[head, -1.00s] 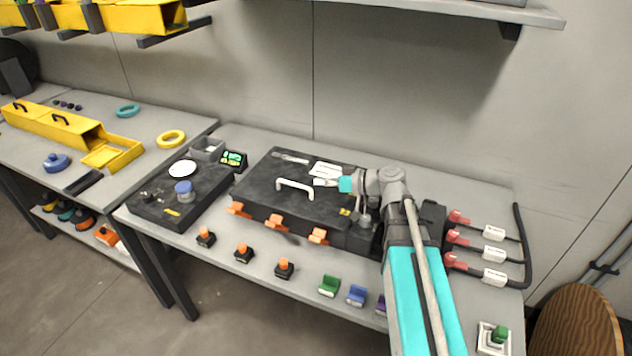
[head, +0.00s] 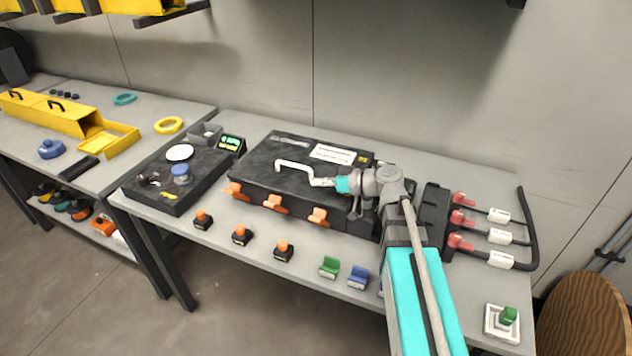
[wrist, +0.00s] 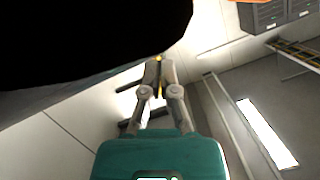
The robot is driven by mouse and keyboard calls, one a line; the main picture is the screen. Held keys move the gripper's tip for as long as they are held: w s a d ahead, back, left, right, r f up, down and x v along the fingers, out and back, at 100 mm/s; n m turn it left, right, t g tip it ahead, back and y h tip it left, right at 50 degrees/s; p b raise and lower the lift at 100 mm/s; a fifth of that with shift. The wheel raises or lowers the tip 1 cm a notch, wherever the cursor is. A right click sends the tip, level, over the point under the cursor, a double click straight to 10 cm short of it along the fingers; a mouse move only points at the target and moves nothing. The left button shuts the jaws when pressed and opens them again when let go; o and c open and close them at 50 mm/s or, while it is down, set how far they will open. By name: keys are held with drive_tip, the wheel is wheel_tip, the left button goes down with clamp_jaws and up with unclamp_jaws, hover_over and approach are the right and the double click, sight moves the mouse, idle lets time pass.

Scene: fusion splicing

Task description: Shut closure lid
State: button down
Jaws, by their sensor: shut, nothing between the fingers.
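The black closure box (head: 252,194) stands on the workbench. Its lid (head: 262,158) lies roughly level over the body, with a white handle (head: 290,165) and a white label on top; I cannot tell whether a small gap remains. Orange latches (head: 275,205) stick out along the front. My gripper (head: 318,183) is shut and empty, low over the lid at the handle's right end; I cannot tell whether it touches. The shut fingers show in the wrist view (wrist: 157,68), below a dark mass that I cannot identify for sure.
A dark splicer-like unit (head: 165,200) stands left of the box. Small orange-topped pieces (head: 241,235) and green and blue holders (head: 330,267) line the bench front. Red-ended cables (head: 462,220) lie at the right. A yellow tray (head: 55,118) is on the far-left bench.

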drive_tip(key=shift+r, duration=0.1)
wheel_tip(320, 180, up, 4)
drive_tip(key=p, duration=0.4)
drive_tip(key=p+v, duration=0.2)
drive_tip(key=v, duration=0.8)
drive_tip(key=shift+s+a, duration=0.15)
drive_tip(key=shift+s, duration=0.2)
drive_tip(key=shift+a, duration=0.1)
idle(0.3)
drive_tip(key=s+a+f+m+g+h+p, duration=0.2)
drive_tip(key=s+f+m+g+h+p, duration=0.25)
drive_tip(key=f+h, duration=0.2)
drive_tip(key=s+d+f+m+g+h+p, duration=0.1)
drive_tip(key=s+d+m+h+p, duration=0.1)
drive_tip(key=s+d+m+h, duration=0.2)
drive_tip(key=d+h, duration=0.1)
drive_tip(key=h, duration=0.2)
drive_tip(key=shift+s+f+h, duration=0.2)
drive_tip(key=shift+f+h, duration=0.05)
drive_tip(key=shift+h, duration=0.1)
